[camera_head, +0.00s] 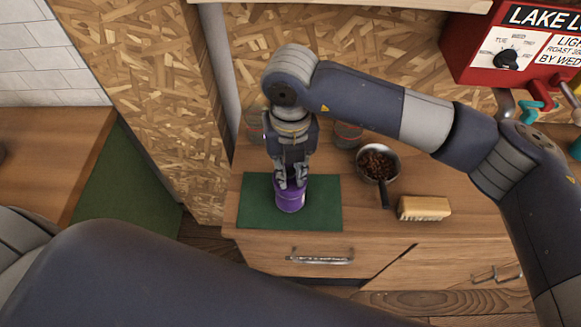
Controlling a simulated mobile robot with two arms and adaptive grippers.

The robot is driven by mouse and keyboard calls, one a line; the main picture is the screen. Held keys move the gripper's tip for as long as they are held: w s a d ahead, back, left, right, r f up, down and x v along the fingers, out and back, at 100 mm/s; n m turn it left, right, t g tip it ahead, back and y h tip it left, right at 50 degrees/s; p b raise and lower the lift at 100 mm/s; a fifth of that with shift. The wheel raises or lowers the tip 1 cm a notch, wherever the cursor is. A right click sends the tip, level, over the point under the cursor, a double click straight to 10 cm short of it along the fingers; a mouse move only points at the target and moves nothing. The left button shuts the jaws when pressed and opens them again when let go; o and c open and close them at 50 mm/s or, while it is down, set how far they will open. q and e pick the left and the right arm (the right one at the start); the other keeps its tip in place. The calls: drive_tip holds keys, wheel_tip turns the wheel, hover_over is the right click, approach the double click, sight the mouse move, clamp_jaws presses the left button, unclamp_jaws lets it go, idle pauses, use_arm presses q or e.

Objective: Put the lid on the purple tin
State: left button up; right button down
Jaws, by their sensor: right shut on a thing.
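The purple tin (291,201) stands upright on a green mat (322,212) on the wooden counter. My right gripper (291,184) points straight down over it, with its fingertips at the tin's top. It is shut on what looks like the lid, mostly hidden between and behind the fingers. I cannot tell whether the lid is seated on the tin or just above it. My left gripper is out of view; only part of my left arm crosses the foreground.
A metal pan of beans (376,163) stands right of the mat, its dark handle toward the front. Glass jars (347,134) stand behind my gripper. A red box with a dial (520,50) is at the back right.

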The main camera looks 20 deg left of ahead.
drive_tip(key=shift+b, duration=0.4)
idle(0.6)
drive_tip(key=shift+f+b, duration=0.2)
drive_tip(key=shift+b, duration=0.8)
idle(0.7)
drive_tip(key=c, duration=1.4)
unclamp_jaws()
drive_tip(key=shift+o, duration=0.5)
drive_tip(key=o, duration=0.4)
drive_tip(key=shift+c, duration=0.2)
drive_tip(key=shift+r, duration=0.1)
